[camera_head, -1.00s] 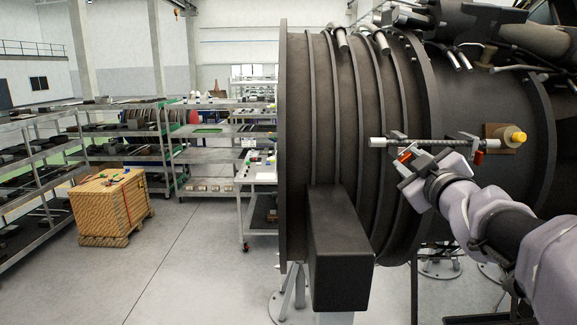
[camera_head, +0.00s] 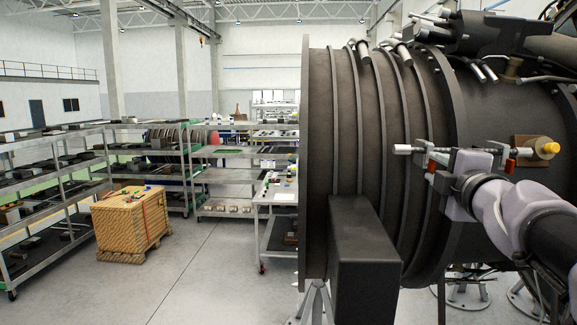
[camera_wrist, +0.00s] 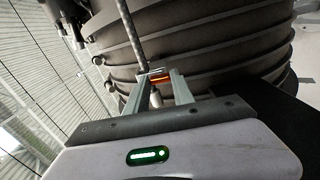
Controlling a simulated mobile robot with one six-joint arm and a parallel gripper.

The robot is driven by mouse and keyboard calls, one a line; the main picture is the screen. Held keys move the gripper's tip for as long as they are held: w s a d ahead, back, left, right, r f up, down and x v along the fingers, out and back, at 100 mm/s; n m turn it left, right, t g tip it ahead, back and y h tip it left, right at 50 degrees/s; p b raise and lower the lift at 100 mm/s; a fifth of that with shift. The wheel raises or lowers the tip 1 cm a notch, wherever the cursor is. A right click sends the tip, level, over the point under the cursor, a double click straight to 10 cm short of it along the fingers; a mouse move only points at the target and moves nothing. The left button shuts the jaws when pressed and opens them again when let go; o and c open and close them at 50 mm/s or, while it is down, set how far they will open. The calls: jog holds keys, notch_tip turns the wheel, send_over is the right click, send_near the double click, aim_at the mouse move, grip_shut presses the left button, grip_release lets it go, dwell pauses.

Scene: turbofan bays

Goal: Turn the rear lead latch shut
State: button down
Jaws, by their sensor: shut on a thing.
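A thin metal lead (camera_head: 411,150) with a white left end runs level along the dark engine casing towards a yellow-tipped fitting (camera_head: 549,148). Two orange-red latches sit on it: a left latch (camera_head: 431,166) and a right latch (camera_head: 510,166). My gripper (camera_head: 433,168) is at the left latch, its fingers reaching in from the right. In the wrist view my gripper (camera_wrist: 160,80) is shut on the left latch (camera_wrist: 160,83), which shows as an orange piece between the two fingertips. The lead (camera_wrist: 131,30) runs away upward there. The latch's exact angle is partly hidden by the fingers.
The ribbed engine casing (camera_head: 335,120) is close behind the lead. A dark box (camera_head: 365,255) juts out below left. A wooden crate (camera_head: 130,225) and shelf racks (camera_head: 60,175) stand further left, with clear floor (camera_head: 215,275) between.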

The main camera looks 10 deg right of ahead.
jog(key=shift+n, duration=0.5)
jog(key=c, duration=1.1)
grip_release()
